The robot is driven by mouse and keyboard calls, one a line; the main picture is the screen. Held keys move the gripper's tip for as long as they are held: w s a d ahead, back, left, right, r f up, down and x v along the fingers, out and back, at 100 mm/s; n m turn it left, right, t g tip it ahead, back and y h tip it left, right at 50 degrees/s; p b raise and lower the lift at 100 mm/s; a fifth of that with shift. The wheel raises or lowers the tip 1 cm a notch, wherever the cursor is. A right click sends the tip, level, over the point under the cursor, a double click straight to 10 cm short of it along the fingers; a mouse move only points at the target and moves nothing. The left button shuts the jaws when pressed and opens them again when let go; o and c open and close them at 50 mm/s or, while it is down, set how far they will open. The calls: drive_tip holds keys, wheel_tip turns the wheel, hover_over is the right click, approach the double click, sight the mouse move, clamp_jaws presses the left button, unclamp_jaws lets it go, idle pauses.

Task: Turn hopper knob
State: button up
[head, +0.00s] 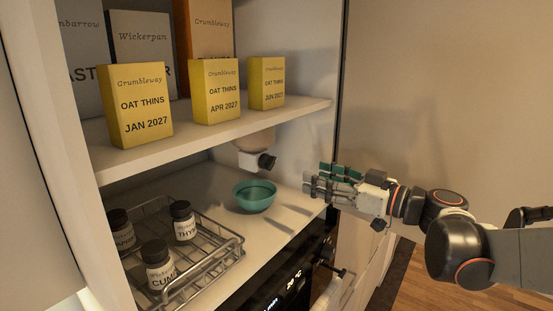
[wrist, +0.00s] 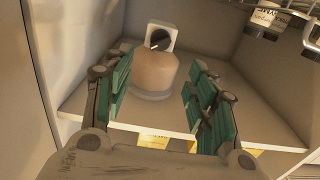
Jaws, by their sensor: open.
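The hopper (head: 255,141) is mounted under the shelf. Its pale outlet carries a dark knob (head: 267,161) that faces out. A teal bowl (head: 254,198) stands on the counter below it. My gripper (head: 318,184) is in front of the cabinet, to the right of the knob and apart from it. In the wrist view, which looks upside down, the tan hopper body (wrist: 153,72) shows between my green-padded fingers (wrist: 155,95). The knob (wrist: 160,41) shows above it in a white housing. The fingers are spread and hold nothing.
The shelf (head: 215,122) above bears yellow Oat Thins boxes (head: 215,90), with larger boxes behind. A wire rack (head: 215,255) with spice jars (head: 158,265) stands at left on the counter. An oven front (head: 285,280) lies below. The counter right of the bowl is clear.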

sight(273, 162)
drive_tip(key=p+x, duration=0.2)
drive_tip(key=x, duration=1.1)
drive_tip(key=shift+w+a+p, duration=0.15)
drive_tip(key=shift+a+p, duration=0.15)
drive_tip(key=shift+p, duration=0.1)
drive_tip(key=shift+f, duration=0.1)
drive_tip(key=c, duration=1)
